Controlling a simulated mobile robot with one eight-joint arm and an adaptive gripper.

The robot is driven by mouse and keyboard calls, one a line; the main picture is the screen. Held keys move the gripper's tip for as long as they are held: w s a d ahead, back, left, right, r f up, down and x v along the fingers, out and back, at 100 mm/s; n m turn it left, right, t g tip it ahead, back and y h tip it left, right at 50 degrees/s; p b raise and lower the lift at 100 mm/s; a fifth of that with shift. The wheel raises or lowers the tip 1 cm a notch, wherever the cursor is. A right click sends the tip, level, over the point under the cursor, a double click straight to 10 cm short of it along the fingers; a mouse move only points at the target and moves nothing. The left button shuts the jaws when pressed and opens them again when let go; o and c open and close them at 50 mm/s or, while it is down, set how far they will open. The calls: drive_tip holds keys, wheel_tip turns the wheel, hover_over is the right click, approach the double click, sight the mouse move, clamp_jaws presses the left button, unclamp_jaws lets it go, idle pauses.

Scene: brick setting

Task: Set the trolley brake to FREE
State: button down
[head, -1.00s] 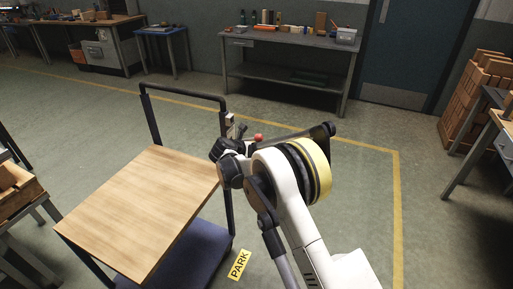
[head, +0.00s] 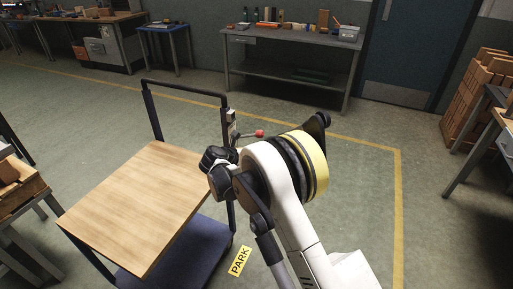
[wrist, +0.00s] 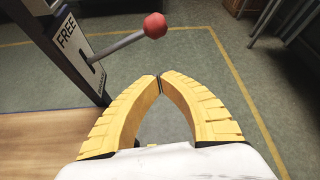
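The trolley (head: 140,205) has a wooden top, a dark blue lower deck and a dark push handle. The brake plate (head: 233,122) is on its right handle post, with the brake lever's red ball (head: 260,133) sticking out to the right. In the wrist view the plate (wrist: 67,38) reads FREE near its upper end, and the grey lever (wrist: 120,45) runs from its slot to the red ball (wrist: 155,26).
A yellow PARK marker (head: 239,261) lies on the floor right of the trolley. A workbench (head: 290,45) stands against the back wall. Stacked wooden pieces (head: 483,95) are at the right, and a wooden crate (head: 20,188) at the left.

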drive_tip(key=shift+p+v, duration=0.4)
drive_tip(key=shift+v, duration=1.4)
drive_tip(key=shift+a, duration=0.1)
